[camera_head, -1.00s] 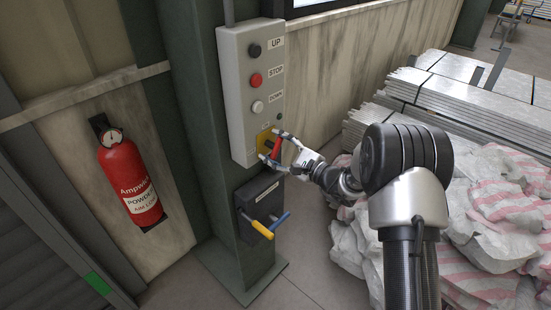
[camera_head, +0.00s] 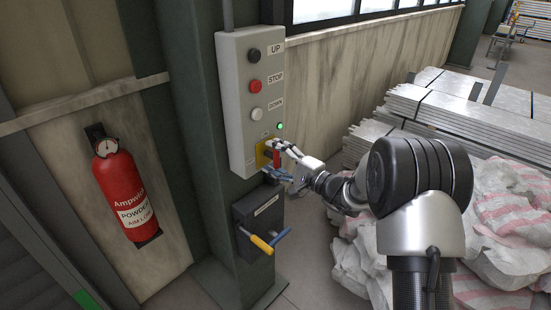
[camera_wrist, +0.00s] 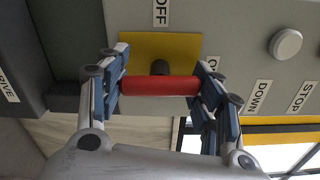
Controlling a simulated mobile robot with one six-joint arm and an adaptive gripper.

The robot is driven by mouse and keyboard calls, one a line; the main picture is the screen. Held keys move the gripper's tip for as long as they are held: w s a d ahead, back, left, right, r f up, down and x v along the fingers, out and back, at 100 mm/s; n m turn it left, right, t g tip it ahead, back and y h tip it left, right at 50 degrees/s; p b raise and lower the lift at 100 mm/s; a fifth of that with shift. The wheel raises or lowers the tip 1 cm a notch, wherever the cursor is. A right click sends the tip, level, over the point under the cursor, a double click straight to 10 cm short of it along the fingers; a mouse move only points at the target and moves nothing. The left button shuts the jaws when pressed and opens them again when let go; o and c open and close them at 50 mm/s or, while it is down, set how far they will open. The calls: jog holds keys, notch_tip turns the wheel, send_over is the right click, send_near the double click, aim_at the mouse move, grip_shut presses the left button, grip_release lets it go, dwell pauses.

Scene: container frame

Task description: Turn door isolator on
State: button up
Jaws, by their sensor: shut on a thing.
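The door isolator is a red handle (camera_head: 277,157) on a yellow plate (camera_head: 261,157), low on the grey control box (camera_head: 237,110). In the wrist view the red handle (camera_wrist: 160,87) lies level across the picture in front of the yellow plate (camera_wrist: 140,45). An OFF label (camera_wrist: 161,12) is above the plate; another label at its right is partly hidden by a finger. My gripper (camera_head: 275,163) is shut on the handle, with a finger at each end of it in the wrist view. A small green lamp (camera_head: 280,126) glows above the isolator.
Black, red and white buttons sit above on the box. Below is a dark box (camera_head: 257,215) with yellow and blue levers. A fire extinguisher (camera_head: 124,195) hangs at left. White sacks (camera_head: 500,220) and stacked metal planks (camera_head: 450,115) are at right.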

dwell(0.3)
jog(key=o, duration=1)
jog(key=v, duration=1.2)
